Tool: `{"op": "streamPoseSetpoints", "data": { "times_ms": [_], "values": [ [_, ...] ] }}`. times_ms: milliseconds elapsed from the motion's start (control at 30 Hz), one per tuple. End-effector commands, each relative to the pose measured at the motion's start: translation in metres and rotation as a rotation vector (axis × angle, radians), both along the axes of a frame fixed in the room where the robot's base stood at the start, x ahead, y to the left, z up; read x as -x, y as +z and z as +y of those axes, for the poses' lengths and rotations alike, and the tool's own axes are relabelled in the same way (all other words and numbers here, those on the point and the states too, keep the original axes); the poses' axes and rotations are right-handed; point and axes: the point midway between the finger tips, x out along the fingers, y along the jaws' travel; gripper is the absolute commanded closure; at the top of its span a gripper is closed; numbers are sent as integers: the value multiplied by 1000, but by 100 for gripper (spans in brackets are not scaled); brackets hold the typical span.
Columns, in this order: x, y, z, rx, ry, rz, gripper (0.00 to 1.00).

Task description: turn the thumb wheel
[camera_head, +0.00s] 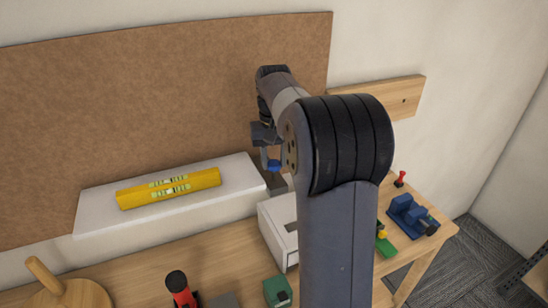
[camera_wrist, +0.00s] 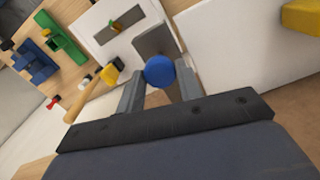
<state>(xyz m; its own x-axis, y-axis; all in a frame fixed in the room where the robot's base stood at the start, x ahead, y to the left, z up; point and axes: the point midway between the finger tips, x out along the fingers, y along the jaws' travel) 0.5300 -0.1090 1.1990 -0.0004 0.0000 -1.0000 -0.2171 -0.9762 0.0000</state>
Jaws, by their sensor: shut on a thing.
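A round blue wheel (camera_wrist: 160,71), which I take to be the thumb wheel, sits between my fingertips in the wrist view. It also shows as a small blue spot in the head view (camera_head: 274,165). A grey plate (camera_wrist: 154,41) lies just beyond it. My gripper (camera_wrist: 159,82) is shut on the blue wheel, with one grey finger on each side. In the head view my arm covers much of the area around it. No mark on the wheel shows how far it is turned.
A white shelf block (camera_head: 95,212) bearing a yellow level (camera_head: 168,188) is at the left. A white slotted box (camera_head: 275,225) stands close below the gripper. The wooden bench (camera_head: 225,262) holds several tools, including a blue vise (camera_head: 408,215). A brown board (camera_head: 130,100) backs it.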

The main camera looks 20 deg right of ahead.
Motion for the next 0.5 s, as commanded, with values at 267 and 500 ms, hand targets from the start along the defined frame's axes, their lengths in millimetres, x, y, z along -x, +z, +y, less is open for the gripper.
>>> {"op": "streamPoseSetpoints", "data": {
  "times_ms": [267, 500],
  "values": [
    [0, 3, 0, 0, -177, -1, 89],
    [-1, 2, 0, 1, -383, -2, 89]
  ]
}}
